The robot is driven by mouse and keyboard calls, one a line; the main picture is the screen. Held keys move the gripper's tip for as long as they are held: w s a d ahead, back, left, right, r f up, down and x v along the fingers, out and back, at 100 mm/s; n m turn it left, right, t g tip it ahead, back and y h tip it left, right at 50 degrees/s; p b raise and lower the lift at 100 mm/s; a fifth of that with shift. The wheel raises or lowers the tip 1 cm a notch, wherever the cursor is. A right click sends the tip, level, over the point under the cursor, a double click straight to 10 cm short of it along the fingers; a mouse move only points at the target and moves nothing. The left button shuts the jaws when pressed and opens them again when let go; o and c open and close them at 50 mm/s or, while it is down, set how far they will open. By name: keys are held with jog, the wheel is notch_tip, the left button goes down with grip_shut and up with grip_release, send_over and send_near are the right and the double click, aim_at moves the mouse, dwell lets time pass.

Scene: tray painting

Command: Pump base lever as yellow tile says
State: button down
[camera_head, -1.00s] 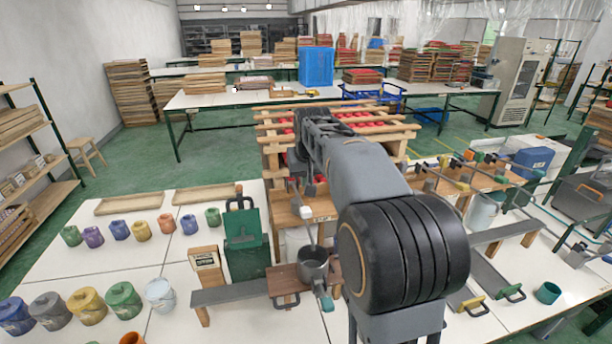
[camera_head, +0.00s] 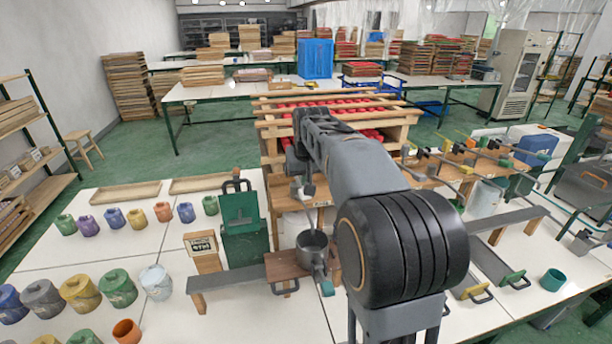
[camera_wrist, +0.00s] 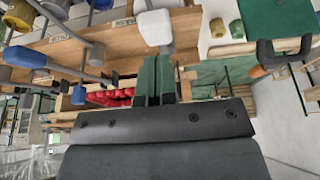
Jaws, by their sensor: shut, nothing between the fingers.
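My gripper (camera_wrist: 155,66) is shut and empty; its dark green fingers point up the wrist view. A lever with a pale grey-white handle (camera_wrist: 155,27) stands just beyond the fingertips; I cannot tell whether they touch. In the head view my arm reaches over the wooden lever bench (camera_head: 293,203), and my fingers are hard to make out there. A grey pot (camera_head: 311,247) stands on a small wooden stand below. More levers with blue and grey knobs (camera_wrist: 79,95) lie left in the wrist view. I cannot make out a yellow tile for certain.
A small sign (camera_head: 201,244) stands left of the pot, its writing unreadable. Lidded paint pots (camera_head: 118,288) line the left table. Levers with coloured knobs (camera_head: 466,170) continue to the right. A slatted rack (camera_head: 290,122) stands behind.

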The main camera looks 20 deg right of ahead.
jog(key=shift+f+b, duration=3.6)
jog(key=shift+f, duration=1.45)
notch_tip(320, 180, up, 12)
jog(key=p, duration=0.9)
jog(key=shift+f, duration=0.25)
jog(key=shift+f, duration=0.15)
notch_tip(320, 180, down, 11)
jog(key=b, duration=0.8)
notch_tip(320, 180, up, 11)
jog(key=p, duration=0.9)
